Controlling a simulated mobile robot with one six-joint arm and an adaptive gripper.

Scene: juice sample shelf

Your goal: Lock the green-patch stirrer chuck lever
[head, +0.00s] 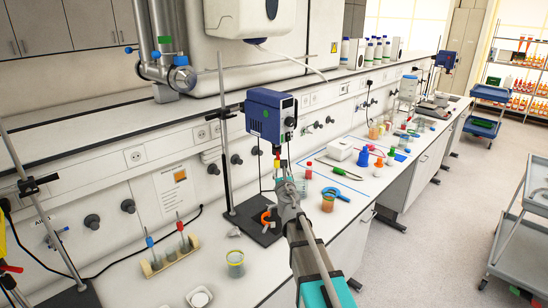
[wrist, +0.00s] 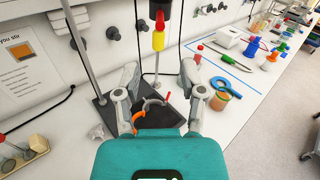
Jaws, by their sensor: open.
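Below the motor, a red and yellow chuck part (wrist: 158,38) hangs over a thin vertical shaft in the wrist view. I cannot clearly tell the lever from the chuck body. My gripper (wrist: 158,80) is open, its two fingers spread on either side of the shaft line, with nothing between them that I can see held. In the head view my gripper (head: 284,182) is just below the motor and hides part of the shaft.
The stirrer's dark base plate (head: 250,226) carries an orange-tipped clamp (wrist: 139,120). An orange-filled jar (wrist: 221,95) is to the right. Another blue stirrer (head: 446,60) stands farther along the bench.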

